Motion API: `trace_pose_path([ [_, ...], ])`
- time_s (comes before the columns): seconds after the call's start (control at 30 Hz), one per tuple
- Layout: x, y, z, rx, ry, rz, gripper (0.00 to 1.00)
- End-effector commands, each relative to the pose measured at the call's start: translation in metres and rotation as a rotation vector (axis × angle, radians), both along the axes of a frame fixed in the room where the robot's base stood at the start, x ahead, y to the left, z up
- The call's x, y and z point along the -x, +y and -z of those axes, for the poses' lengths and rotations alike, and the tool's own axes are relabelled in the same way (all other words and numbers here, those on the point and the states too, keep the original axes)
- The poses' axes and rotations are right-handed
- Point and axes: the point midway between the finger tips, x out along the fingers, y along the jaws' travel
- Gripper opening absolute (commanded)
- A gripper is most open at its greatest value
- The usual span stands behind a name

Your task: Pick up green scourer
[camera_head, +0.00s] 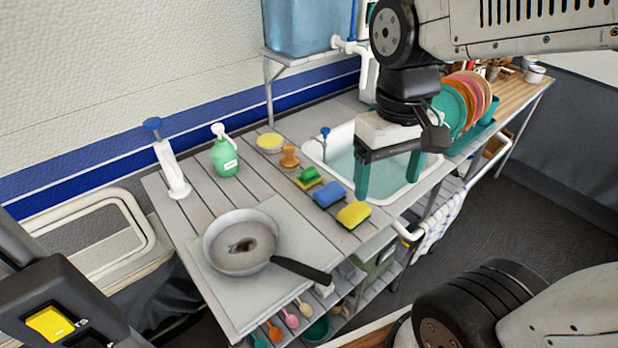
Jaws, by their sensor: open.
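The green scourer (308,174) lies on the slatted counter, left of the sink, with a yellow layer showing along its lower edge. It is the farthest back of three scourers in a slanting row. A blue scourer (328,194) and a yellow one (354,214) lie nearer the counter's front edge. My gripper (388,178) is open and empty, with its teal fingers pointing down over the sink area, to the right of the scourers. It appears apart from all three scourers.
The sink (340,146) holds water. A wooden-handled brush (290,156), a yellow round dish (270,142) and a green soap bottle (225,152) stand behind and left of the scourers. A pan (240,243) sits front left. Coloured plates (468,100) stand in a rack at right.

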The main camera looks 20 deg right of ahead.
Motion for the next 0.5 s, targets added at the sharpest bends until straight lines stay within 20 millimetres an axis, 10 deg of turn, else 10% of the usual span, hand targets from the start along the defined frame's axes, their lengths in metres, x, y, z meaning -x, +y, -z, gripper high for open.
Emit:
trace_pose_path([
  [0.5,-0.178,0.016,0.096,-0.013,0.103,-0.166,0.78],
])
